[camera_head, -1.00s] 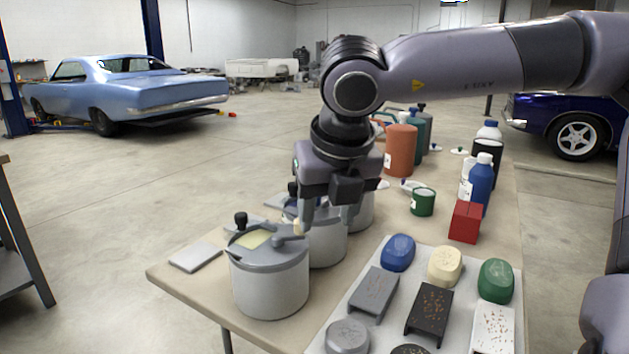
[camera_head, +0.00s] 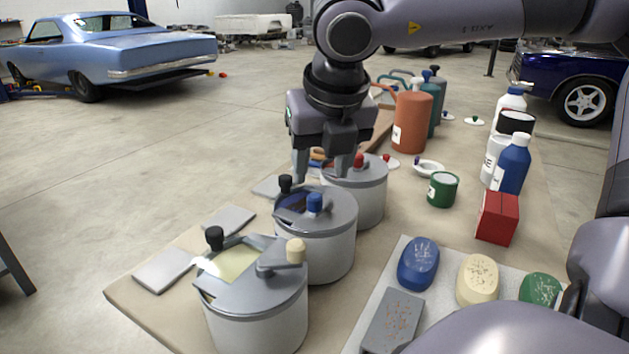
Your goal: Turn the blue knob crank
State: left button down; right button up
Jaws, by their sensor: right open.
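The blue knob (camera_head: 314,203) stands on the crank on top of the middle grey pot (camera_head: 318,248). This pot also has a black knob (camera_head: 286,184) on its lid, beside a dark opening. My right gripper (camera_head: 322,175) points down with its two fingers apart and empty. It appears just above and behind the blue knob, with the fingertips not around it; the exact gap is hard to judge. My left gripper is not in view.
A front pot (camera_head: 258,320) has a cream crank knob (camera_head: 296,250); a rear pot (camera_head: 366,200) has a red knob (camera_head: 358,160). A red block (camera_head: 497,218), green can (camera_head: 443,189) and several bottles stand right. A tray (camera_head: 388,272) holds coloured soap-like pieces.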

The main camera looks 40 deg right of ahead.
aim_at(316, 196)
jog(key=shift+b+x, duration=0.3)
jog(key=shift+x, duration=3.3)
jog(key=shift+w, duration=0.15)
jog(key=shift+d+r, duration=0.1)
grip_shut()
